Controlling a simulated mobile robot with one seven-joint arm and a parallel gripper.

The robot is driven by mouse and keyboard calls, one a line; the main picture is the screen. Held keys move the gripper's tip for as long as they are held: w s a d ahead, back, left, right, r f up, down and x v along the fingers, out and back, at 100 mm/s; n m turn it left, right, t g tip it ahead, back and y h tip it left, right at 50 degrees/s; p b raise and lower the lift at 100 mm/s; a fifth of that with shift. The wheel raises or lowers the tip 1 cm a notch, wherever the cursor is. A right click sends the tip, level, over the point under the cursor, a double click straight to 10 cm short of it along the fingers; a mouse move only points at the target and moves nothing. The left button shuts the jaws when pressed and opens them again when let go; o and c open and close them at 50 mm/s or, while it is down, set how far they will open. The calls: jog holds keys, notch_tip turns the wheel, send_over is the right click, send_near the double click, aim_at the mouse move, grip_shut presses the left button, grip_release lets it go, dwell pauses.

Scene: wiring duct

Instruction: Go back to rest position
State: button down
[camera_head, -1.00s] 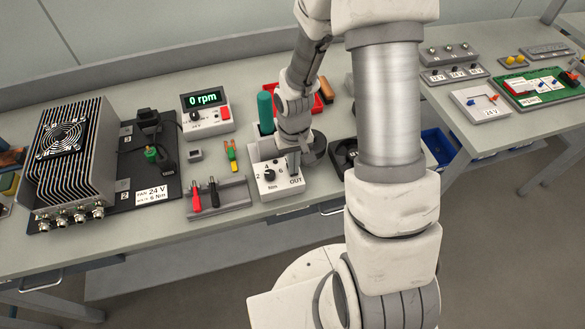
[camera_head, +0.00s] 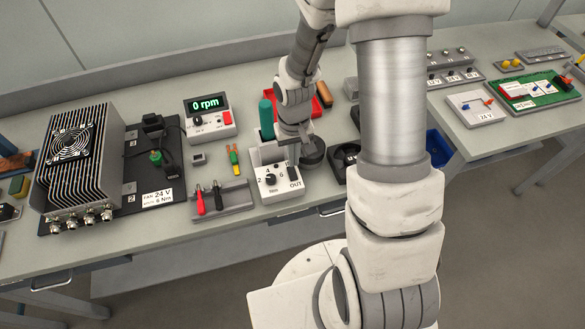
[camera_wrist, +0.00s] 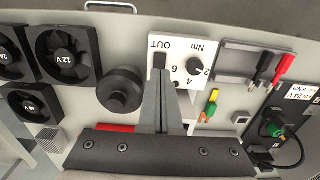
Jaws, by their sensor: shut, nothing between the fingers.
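My gripper (camera_head: 292,162) hangs over the white torque box (camera_head: 268,184) with its dial and OUT mark, at the middle of the bench. In the wrist view my gripper (camera_wrist: 163,76) has its fingers together, with nothing seen between them. The fingertips lie in front of the OUT end of the torque box (camera_wrist: 186,72). They look a little above it; the exact gap is hard to tell. My arm hides part of the bench behind it.
A finned fan unit (camera_head: 75,150) stands at left, by the rpm display (camera_head: 209,105). A grey holder (camera_head: 236,195) carries red and black probes. A black round knob (camera_wrist: 121,90) and several fans (camera_wrist: 66,52) flank the box. A side bench (camera_head: 480,140) is at right.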

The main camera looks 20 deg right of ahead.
jog(key=shift+r, duration=0.6)
notch_tip(320, 180, up, 16)
jog(key=s+d+r+t, duration=0.1)
jog(key=s+t, duration=0.1)
jog(key=s, duration=0.1)
jog(key=s+a+r+t, duration=0.1)
jog(key=s+r+t, duration=0.2)
jog(key=s+r, duration=0.8)
jog(key=shift+t, duration=0.3)
